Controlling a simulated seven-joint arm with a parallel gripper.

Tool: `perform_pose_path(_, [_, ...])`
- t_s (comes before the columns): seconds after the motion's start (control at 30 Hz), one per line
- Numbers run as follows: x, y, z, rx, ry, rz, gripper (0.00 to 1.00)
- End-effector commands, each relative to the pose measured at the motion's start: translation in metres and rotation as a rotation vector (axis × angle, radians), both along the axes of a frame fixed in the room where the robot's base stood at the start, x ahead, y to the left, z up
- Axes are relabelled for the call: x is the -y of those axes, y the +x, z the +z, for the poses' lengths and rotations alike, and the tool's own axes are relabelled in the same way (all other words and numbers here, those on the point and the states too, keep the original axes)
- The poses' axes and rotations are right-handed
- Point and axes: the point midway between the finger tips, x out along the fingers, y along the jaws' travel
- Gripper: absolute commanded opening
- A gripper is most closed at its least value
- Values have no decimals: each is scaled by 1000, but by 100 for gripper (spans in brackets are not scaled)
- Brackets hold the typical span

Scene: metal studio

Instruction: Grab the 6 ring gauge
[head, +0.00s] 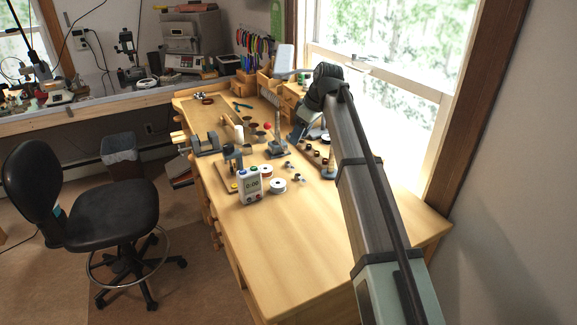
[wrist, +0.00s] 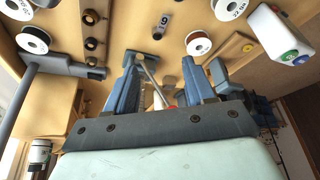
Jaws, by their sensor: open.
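In the wrist view, a small dark ring-like piece with a white label (wrist: 163,26) lies on the wooden bench, beyond my fingertips. Its numeral reads as a 9 from this side, so it may be a 6 seen upside down. My gripper (wrist: 172,72) has its blue fingers spread apart, with the labelled piece ahead of the gap and not touched. A thin grey rod (wrist: 150,72) shows between the fingers. In the head view, small metal pieces (head: 297,178) lie near the spools; I cannot tell which is the gauge. My gripper is not clearly visible there.
Spools (wrist: 198,43) lie near the labelled piece, and a white device with coloured buttons (wrist: 281,34) stands at right. In the head view, the bench's near part (head: 305,240) is clear.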

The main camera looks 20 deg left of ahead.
Motion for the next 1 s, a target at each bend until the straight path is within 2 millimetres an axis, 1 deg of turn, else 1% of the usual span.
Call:
perform_pose_path(0.03, [-3, 0, -10, -1, -1, -1, 54])
perform_pose_path(0.1, [-7, 1, -21, -3, -1, -1, 54])
perform_pose_path(0.3, [-19, 4, -49, -2, -1, -2, 54])
perform_pose_path(0.43, [-23, 5, -59, -1, 0, -3, 54])
perform_pose_path(0.63, [-24, 6, -64, -1, 0, -4, 54])
perform_pose_path(0.73, [-25, 7, -71, -1, 0, -4, 54])
perform_pose_path(1.0, [-34, 12, -104, -1, 0, -4, 54])
